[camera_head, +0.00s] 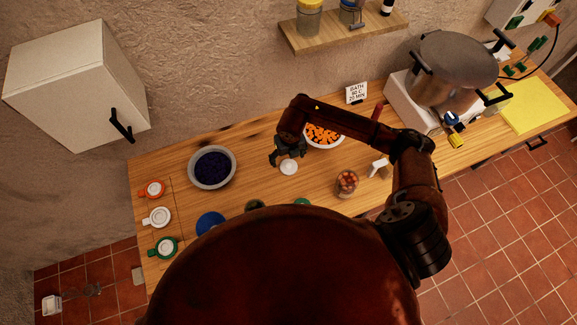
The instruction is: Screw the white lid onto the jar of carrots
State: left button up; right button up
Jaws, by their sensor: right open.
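A small white round lid (289,168) lies on the wooden worktop near the middle. My right gripper (286,157) is open just above and behind it in the picture. I cannot tell whether the fingers touch the lid. A glass jar with orange-red pieces (347,183), which looks like the jar of carrots, stands upright to the right of the lid. No lid shows on it. My left gripper is not in view.
A bowl of orange pieces (323,138) stands behind my right arm. A large pot (455,65) is at back right. My body hides the front.

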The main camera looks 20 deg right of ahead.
aim_at(289, 166)
jog(key=shift+w+f, duration=0.1)
jog(key=shift+f, duration=1)
jog(key=shift+f+p, duration=0.35)
jog(key=shift+p, duration=0.15)
jog(key=f, duration=0.1)
jog(key=f+p, duration=0.1)
jog(key=f, duration=0.1)
jog(key=shift+w+d+f, duration=0.1)
jog(key=shift+d+f, duration=0.15)
jog(key=shift+d, duration=0.05)
jog(key=shift+w+f, duration=0.1)
jog(key=shift+f, duration=0.45)
jog(key=shift+c, duration=0.3)
jog(key=c, duration=1)
